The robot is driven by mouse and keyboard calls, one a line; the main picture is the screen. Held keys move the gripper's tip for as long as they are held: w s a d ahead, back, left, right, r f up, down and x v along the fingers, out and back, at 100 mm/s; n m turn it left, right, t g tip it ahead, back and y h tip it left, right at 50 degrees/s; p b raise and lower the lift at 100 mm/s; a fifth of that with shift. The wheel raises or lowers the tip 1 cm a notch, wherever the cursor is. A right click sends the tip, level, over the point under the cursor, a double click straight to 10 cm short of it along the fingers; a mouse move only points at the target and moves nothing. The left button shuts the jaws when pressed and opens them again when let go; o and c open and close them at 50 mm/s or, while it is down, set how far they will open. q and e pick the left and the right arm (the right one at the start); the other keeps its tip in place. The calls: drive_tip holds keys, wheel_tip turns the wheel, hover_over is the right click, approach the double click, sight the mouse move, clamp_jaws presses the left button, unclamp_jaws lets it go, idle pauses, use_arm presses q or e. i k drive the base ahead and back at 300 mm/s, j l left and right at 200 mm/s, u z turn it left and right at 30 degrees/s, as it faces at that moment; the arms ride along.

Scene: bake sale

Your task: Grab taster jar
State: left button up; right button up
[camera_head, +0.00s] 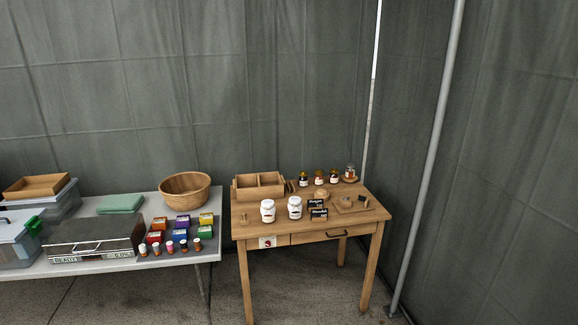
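Several jars stand on the wooden table, and I cannot tell from labels which is the taster jar. Two white lidded jars, a left one (267,212) and a right one (295,208), stand upright near the front left. Neither of my grippers is in view.
A grey table (100,209) on the left holds a wooden bowl (185,191), colored boxes, small bottles and bins. Bare floor lies in front.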

sight(349, 172)
drive_tip(key=i+z, duration=0.25)
drive_tip(key=i, duration=0.15)
drive_tip(key=i+j+z, duration=0.25)
drive_tip(key=i, duration=0.15)
drive_tip(key=i+j+z, duration=0.25)
drive_tip(key=i, duration=0.15)
drive_tip(key=i+l, duration=0.15)
drive_tip(key=i, duration=0.55)
drive_tip(key=i+l+z, duration=0.1)
drive_tip(key=i, duration=0.55)
drive_tip(key=i+l, duration=0.15)
drive_tip(key=i, duration=0.55)
